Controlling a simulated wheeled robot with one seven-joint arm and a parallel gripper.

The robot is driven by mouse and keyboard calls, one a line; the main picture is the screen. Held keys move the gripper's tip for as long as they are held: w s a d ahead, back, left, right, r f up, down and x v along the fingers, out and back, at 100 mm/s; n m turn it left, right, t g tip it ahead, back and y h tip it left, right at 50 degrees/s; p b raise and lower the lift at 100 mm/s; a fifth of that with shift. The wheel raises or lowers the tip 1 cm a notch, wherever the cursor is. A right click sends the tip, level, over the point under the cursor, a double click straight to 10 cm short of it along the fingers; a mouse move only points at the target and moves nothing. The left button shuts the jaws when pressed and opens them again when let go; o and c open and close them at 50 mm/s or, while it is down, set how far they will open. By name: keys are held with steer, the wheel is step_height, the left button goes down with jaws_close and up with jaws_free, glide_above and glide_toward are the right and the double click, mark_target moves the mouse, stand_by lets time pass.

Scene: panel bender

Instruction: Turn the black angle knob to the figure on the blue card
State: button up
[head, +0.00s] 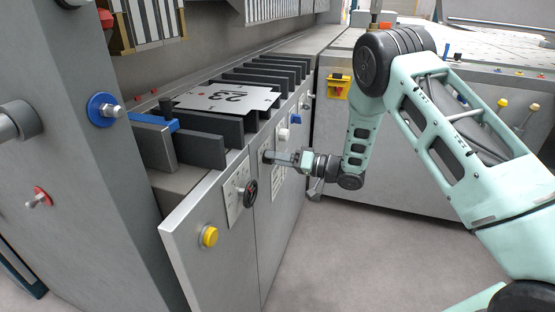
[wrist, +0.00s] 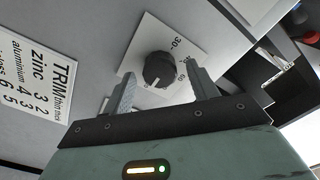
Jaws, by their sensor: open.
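The black angle knob (wrist: 158,70) sits on a square white dial plate (wrist: 186,44) in the wrist view. The figures 30 and 60 show on the plate, and a pale pointer mark shows on the knob's lower edge. My gripper (wrist: 162,80) is open, with one finger on each side of the knob in the picture. I cannot tell whether the fingers touch it. In the head view my gripper (head: 269,157) is at the machine's front panel, and the knob is hard to make out there. I cannot make out a blue card in either view.
A white TRIM plaque (wrist: 36,62) lists zinc and aluminium figures. A black handwheel (head: 250,193) and yellow button (head: 210,236) stand out from the panel nearby. The floor (head: 375,250) in front is clear.

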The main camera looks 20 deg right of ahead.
steer(key=shift+w+a, duration=0.1)
steer(key=shift+a, duration=0.05)
steer(key=c, duration=1)
